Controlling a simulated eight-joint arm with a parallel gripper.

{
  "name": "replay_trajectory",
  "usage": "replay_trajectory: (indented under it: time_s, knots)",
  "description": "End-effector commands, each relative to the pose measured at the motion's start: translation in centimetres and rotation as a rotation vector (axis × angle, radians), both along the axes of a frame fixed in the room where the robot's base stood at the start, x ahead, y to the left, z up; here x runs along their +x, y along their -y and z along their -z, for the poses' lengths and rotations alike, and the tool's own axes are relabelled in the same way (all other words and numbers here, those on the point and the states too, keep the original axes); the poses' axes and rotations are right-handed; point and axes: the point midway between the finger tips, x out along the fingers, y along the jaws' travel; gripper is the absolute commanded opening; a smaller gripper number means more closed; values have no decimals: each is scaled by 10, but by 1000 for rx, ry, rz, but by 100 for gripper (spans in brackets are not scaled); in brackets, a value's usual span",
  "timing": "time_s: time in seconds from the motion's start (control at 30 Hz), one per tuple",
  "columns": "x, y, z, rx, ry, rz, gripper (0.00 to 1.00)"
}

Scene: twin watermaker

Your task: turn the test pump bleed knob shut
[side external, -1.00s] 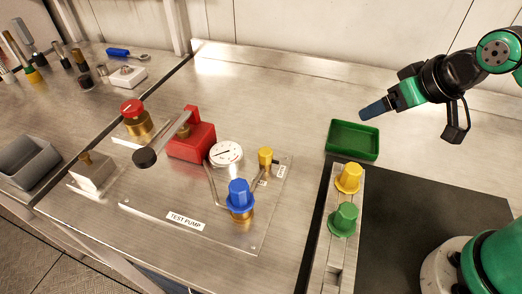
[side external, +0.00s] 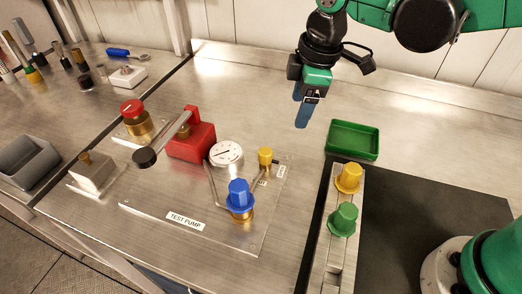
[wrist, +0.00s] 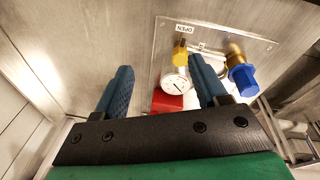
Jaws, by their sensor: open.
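The test pump plate (side external: 165,216) carries a red pump body (side external: 192,141) with a lever, a round gauge (side external: 226,153), a large blue knob (side external: 239,193) and a small yellow knob (side external: 265,156). Small labels sit beside the yellow knob, and in the wrist view one reads OPEN (wrist: 184,29). The yellow knob (wrist: 180,50) seems to be the bleed knob; no label names it. My gripper (side external: 302,110) is open and empty, above the bench behind the plate and apart from the knobs. In the wrist view the yellow knob shows beyond and between the two blue fingers (wrist: 160,66).
A green tray (side external: 331,148) lies right of the plate. A rail (side external: 325,229) with a yellow and a green knob stands in front of it. A red-topped brass valve (side external: 133,113) is left of the pump. The bench behind the plate is clear.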

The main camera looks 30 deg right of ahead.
Motion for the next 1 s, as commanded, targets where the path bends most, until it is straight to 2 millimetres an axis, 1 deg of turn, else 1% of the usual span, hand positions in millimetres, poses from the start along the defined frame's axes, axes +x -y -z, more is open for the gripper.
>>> replay_trajectory:
  time_s: [0.03, 0.1, 0.2, 0.3, 0.47, 0.73, 0.87, 1.0]
  knots:
    - [6, -14, 8, -22, -31, -95, 66]
    - [10, -28, 18, -49, -73, -216, 66]
    - [13, -44, 30, -75, -119, -348, 66]
    - [14, -53, 38, -89, -146, -426, 66]
    - [15, -56, 51, -94, -157, -460, 66]
    - [15, -56, 87, -93, -155, -457, 66]
    - [15, -55, 96, -93, -155, -456, 66]
    - [15, -55, 97, -93, -155, -455, 66]
